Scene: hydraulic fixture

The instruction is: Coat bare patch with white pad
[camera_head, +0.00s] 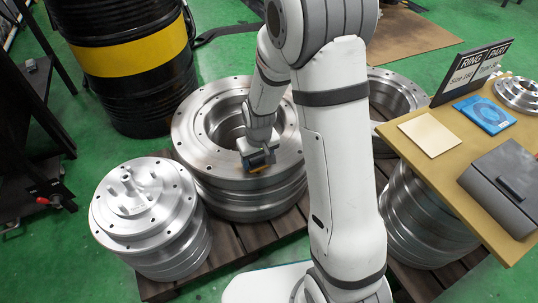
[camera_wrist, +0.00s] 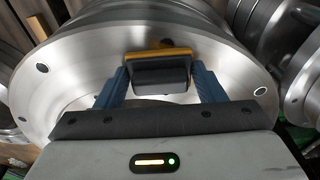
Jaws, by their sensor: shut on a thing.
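My gripper (camera_head: 258,160) is over the top face of the large metal ring (camera_head: 196,128), on its near side by the bore. In the wrist view my gripper (camera_wrist: 160,76) has its two blue fingers shut on a dark grey block with a yellow-orange edge (camera_wrist: 158,53). Only a sliver of that orange edge (camera_head: 259,169) shows in the head view. The block is at or very near the ring's face (camera_wrist: 85,70); I cannot tell whether it touches. No white face shows on the block. I cannot make out a clear bare patch.
A bench (camera_head: 490,222) at the right holds a cream sheet (camera_head: 430,134), a blue item (camera_head: 485,115), a dark case (camera_head: 508,190) and a sign (camera_head: 470,72). A smaller flanged part (camera_head: 150,225) stands left of the ring. A black drum (camera_head: 125,100) stands behind.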

